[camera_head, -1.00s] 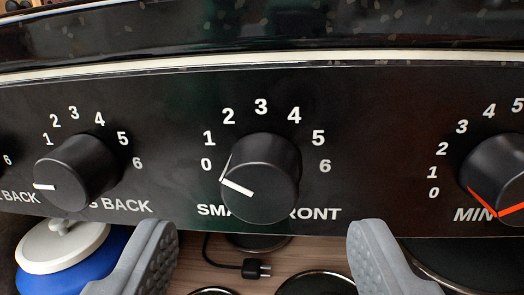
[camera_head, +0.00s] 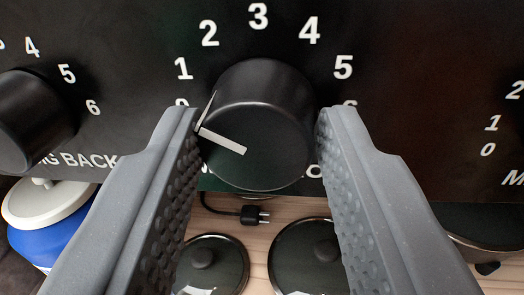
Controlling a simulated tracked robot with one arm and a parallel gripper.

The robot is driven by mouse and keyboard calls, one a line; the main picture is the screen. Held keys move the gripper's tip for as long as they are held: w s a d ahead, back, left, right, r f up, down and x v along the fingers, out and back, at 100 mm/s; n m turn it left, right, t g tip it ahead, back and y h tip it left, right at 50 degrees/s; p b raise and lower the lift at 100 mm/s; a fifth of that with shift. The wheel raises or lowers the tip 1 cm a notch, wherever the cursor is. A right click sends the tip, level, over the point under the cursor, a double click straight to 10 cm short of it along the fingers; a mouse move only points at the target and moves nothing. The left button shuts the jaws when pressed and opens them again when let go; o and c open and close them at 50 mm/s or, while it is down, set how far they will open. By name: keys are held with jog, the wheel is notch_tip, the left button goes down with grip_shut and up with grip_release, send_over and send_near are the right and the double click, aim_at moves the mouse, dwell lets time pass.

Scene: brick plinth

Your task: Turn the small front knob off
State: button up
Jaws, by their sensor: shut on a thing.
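The small front knob (camera_head: 262,120) is a black round dial on the black panel (camera_head: 400,60), in the middle of the camera view. Its white pointer line slants toward the upper left, close to the 0 mark, which is mostly hidden behind a finger. Numbers 1 to 5 show around it; the label below is mostly hidden. My gripper (camera_head: 258,130) has its grey, dimpled fingers on the knob's left and right sides, shut on it.
Another black knob (camera_head: 30,120), labelled as a back one, is at the left. Below the panel are a blue jar with a white lid (camera_head: 45,215), a plug on a cord (camera_head: 250,214) and dark round lids (camera_head: 310,255) on a wooden surface.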

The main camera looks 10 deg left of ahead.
jog(key=shift+a+r+n+g+b, duration=0.1)
jog(key=shift+n+g+b, duration=0.4)
jog(key=shift+n, duration=2.3)
jog(key=o, duration=1)
jog(key=s+d+p, duration=0.1)
jog(key=s+p, duration=0.1)
jog(key=s, duration=1.1)
jog(key=shift+s+d+r, duration=0.3)
jog(key=shift+d+r, duration=0.05)
jog(key=shift+d, duration=0.05)
